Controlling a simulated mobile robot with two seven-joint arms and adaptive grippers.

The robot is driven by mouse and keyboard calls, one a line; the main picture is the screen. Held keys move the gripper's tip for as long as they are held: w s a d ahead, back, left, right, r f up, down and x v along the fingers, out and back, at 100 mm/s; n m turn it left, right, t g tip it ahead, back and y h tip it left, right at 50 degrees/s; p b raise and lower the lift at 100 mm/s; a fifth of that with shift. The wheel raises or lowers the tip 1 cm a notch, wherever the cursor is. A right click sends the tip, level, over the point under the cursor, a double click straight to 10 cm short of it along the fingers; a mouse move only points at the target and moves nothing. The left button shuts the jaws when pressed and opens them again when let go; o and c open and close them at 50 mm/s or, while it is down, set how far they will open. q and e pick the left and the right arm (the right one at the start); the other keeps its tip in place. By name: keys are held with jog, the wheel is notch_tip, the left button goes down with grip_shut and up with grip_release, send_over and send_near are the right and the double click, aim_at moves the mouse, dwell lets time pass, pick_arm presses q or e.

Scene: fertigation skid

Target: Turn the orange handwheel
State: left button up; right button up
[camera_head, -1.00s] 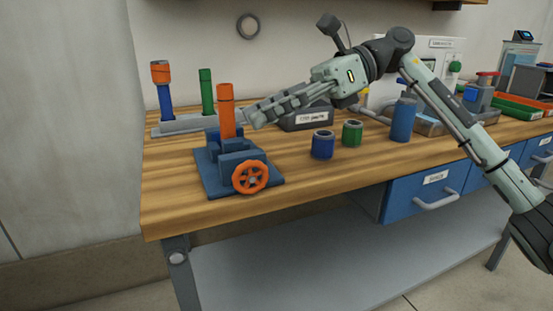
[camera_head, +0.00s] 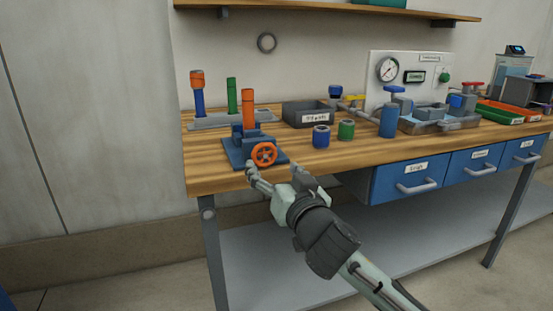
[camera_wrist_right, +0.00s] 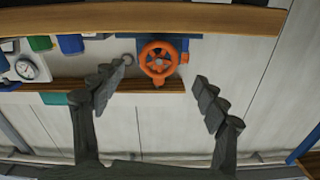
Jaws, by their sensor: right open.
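The orange handwheel (camera_head: 264,154) is on the front of a blue vise-like block (camera_head: 238,157) on the workbench's left part. In the right wrist view the handwheel (camera_wrist_right: 158,65) shows between and beyond the open fingertips (camera_wrist_right: 162,74), apart from both. Nothing is held. My left gripper is not in view.
The wooden bench (camera_head: 220,182) holds a blue cup (camera_head: 321,137), a green cup (camera_head: 346,130) and a dark bin (camera_head: 308,113) to the right. A rack (camera_head: 215,121) with upright cylinders stands behind. Blue drawers (camera_head: 407,179) hang under the bench front.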

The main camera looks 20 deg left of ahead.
aim_at(265, 156)
jog(key=x, duration=0.7)
jog(key=shift+w+a, duration=0.15)
jog(key=shift+w, duration=0.2)
jog(key=c, duration=1.2)
